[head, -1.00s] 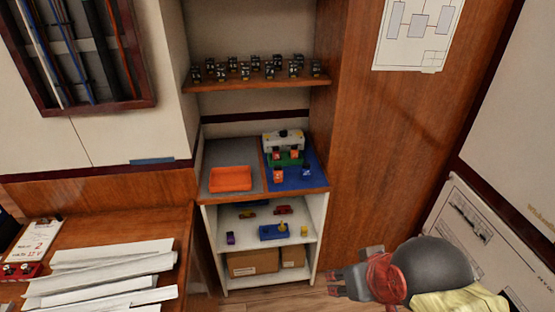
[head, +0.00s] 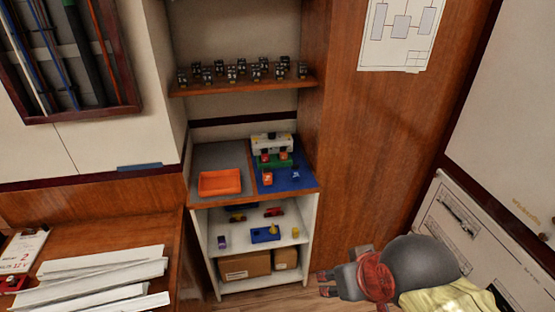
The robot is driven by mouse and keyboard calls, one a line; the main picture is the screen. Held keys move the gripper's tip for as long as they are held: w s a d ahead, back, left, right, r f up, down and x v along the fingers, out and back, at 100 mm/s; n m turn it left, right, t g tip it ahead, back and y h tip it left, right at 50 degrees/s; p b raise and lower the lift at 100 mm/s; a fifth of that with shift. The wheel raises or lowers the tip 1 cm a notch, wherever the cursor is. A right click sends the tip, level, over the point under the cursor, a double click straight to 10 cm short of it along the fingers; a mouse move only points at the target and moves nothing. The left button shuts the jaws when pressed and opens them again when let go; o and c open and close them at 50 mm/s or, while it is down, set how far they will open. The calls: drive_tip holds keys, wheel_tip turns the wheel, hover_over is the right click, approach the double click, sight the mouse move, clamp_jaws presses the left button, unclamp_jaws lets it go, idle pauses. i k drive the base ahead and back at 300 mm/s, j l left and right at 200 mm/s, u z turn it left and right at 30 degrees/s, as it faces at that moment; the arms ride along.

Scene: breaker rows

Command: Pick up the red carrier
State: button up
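A small red piece (head: 274,212) lies on the upper shelf of the white cabinet, at the back right; it looks like the red carrier, but it is too small to be sure. A red base (head: 13,284) is partly cut off at the left edge on the desk. My gripper (head: 325,284) is at the lower right of the head view, to the right of the cabinet and apart from these things. Its dark fingers are seen from the side, and whether they are open is unclear. Nothing is visibly held.
An orange tray (head: 220,183) sits on the grey left part of the cabinet top. A blue mat (head: 285,186) beside it bears several small pieces. A blue block (head: 265,235) and purple piece (head: 222,242) share the shelf. Brown boxes (head: 245,265) stand below. A wooden panel (head: 360,150) rises at right.

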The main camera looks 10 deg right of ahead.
sight(265, 157)
drive_tip(key=i+u, duration=0.25)
drive_tip(key=i, duration=0.45)
drive_tip(key=i+l+u, duration=0.15)
drive_tip(key=i+u, duration=0.15)
drive_tip(key=i, duration=0.4)
